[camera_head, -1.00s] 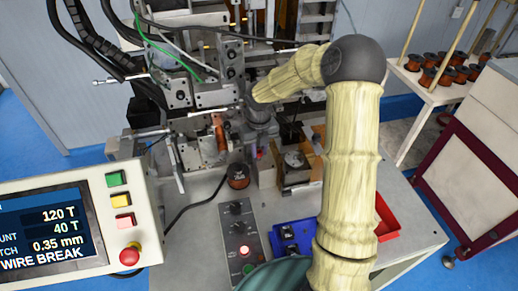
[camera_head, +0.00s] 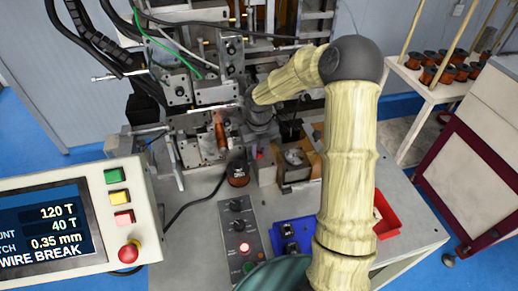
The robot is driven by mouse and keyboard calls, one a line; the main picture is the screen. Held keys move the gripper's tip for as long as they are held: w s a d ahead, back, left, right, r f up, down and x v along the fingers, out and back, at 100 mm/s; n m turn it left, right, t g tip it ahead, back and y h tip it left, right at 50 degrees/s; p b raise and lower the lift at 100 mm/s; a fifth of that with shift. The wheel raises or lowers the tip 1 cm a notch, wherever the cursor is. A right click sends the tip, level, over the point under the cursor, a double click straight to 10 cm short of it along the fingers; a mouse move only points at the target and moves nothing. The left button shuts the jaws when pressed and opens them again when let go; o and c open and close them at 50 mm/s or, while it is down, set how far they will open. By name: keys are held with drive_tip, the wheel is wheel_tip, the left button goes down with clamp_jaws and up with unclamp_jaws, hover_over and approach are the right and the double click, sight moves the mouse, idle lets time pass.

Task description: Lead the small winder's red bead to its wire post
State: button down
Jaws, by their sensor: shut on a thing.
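The winder (camera_head: 215,92) stands at the back centre, with metal plates and an orange-copper coil (camera_head: 221,132) hanging at its front. My gripper (camera_head: 261,146) points down just right of that coil, below my grey wrist. It is small here and its fingers are hard to make out. A small red spot (camera_head: 260,154), which looks like the red bead, shows at the fingertips, and the gripper appears shut on it. I cannot make out the wire or pick out the wire post for sure.
A copper spool (camera_head: 238,174) stands on the grey bench (camera_head: 195,215). A brown fixture (camera_head: 297,172) is right of the gripper. A knob panel (camera_head: 239,230), blue box (camera_head: 291,236) and red tray (camera_head: 386,218) are nearer. The control screen (camera_head: 48,225) reads "WIRE BREAK".

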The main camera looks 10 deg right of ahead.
drive_tip(key=shift+f, duration=0.15)
drive_tip(key=c, duration=1.2)
unclamp_jaws()
wheel_tip(320, 180, up, 17)
drive_tip(key=shift+r+b, duration=0.15)
drive_tip(key=shift+b, duration=0.8)
